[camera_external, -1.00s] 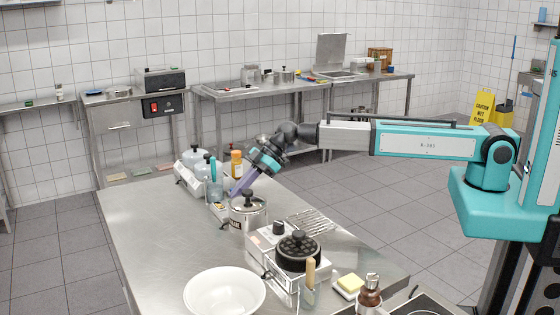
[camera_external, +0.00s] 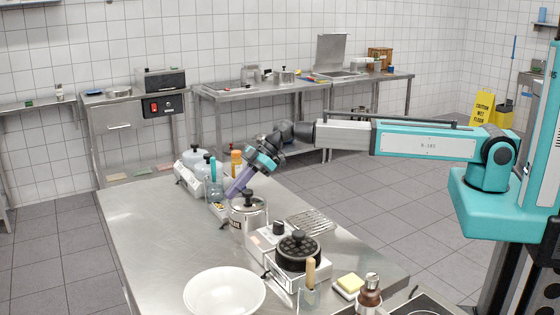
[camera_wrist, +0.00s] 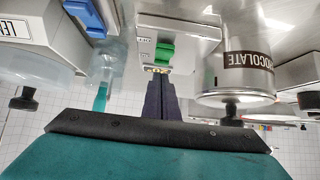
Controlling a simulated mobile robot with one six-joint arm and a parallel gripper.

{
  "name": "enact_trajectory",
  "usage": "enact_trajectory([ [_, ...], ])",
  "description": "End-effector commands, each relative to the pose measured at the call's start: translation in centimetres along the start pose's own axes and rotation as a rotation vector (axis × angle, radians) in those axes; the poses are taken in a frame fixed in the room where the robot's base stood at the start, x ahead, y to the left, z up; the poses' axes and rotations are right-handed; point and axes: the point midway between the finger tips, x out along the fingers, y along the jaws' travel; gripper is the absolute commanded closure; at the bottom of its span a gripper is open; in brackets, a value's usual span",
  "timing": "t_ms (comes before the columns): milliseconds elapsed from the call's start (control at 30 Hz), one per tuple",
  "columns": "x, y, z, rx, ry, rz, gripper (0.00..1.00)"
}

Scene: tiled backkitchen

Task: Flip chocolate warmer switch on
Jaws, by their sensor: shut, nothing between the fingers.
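The chocolate warmer (camera_external: 248,213) is a metal pot with a black-knobbed lid on the steel table. In the wrist view, the pot (camera_wrist: 247,60) is at the right, its CHOCOLATE label upside down. A green switch (camera_wrist: 164,53) sits on a pale panel left of the pot; I cannot tell its on or off position. My gripper (camera_external: 229,195) points down beside the pot's left side. In the wrist view its purple fingers (camera_wrist: 157,80) are together and empty, tips just below the green switch. I cannot tell whether they touch it.
A blue switch (camera_wrist: 85,16) is at the upper left in the wrist view. A clear container (camera_wrist: 107,65) stands close left of my fingers. A waffle iron (camera_external: 298,250), white bowl (camera_external: 225,293) and wire rack (camera_external: 311,222) are on the table. The table's left part is clear.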

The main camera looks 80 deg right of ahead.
Motion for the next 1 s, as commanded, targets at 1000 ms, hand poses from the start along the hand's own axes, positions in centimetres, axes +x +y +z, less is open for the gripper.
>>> enact_trajectory([
  [1000,-9.9,0.0,-4.6,0.0,0.002,0.002,1.0],
])
